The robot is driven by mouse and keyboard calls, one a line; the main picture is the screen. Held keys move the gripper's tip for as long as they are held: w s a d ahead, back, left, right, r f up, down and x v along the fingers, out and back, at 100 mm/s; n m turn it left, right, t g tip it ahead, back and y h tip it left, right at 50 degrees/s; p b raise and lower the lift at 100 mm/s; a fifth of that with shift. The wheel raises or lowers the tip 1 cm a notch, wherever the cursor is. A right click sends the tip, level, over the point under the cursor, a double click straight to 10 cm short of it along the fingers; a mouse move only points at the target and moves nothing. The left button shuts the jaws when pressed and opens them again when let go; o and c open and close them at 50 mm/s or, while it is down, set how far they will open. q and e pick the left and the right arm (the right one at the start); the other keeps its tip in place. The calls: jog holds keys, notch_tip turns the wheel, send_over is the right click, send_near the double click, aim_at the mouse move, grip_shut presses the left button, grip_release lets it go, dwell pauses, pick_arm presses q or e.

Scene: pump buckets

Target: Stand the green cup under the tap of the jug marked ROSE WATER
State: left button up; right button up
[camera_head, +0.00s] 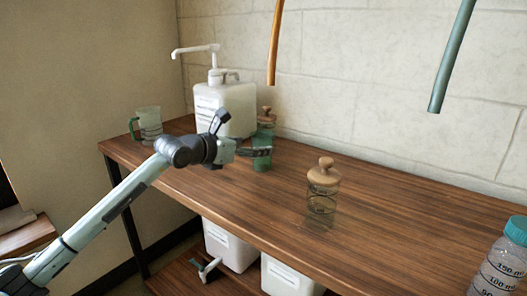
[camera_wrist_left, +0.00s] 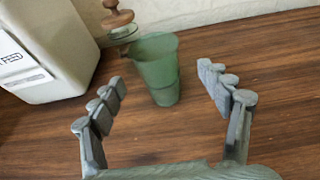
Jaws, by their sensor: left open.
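The green cup (camera_head: 262,162) stands upright on the table, partly hidden by my left gripper (camera_head: 242,138). In the left wrist view the green cup (camera_wrist_left: 156,70) is ahead of my left gripper (camera_wrist_left: 161,82), roughly between the open fingertips, with gaps on both sides. A white pump jug (camera_head: 232,103) stands at the back, its spout pointing left; its label is too small to read in the head view. In the left wrist view a white container (camera_wrist_left: 45,45) has a cut-off label ending in "FEED". No ROSE WATER marking is readable. My right gripper is out of view.
A glass mug (camera_head: 149,122) with a green handle stands at the left end. A lidded jar (camera_head: 267,115) is close behind the cup; another (camera_head: 321,205) stands mid-table. White containers (camera_head: 230,247) sit below. A bottle (camera_head: 503,265) is at right. Rods (camera_head: 274,45) hang above.

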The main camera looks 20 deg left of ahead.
pick_arm(q)
jog(key=x, duration=0.2)
jog(key=p+x, duration=0.1)
jog(key=x, duration=0.2)
jog(key=shift+w+r, duration=0.15)
jog(key=shift+w, duration=0.25)
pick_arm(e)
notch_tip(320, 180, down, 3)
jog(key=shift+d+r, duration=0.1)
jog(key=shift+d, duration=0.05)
pick_arm(q)
jog(key=c, duration=1.4)
jog(key=shift+r, duration=0.2)
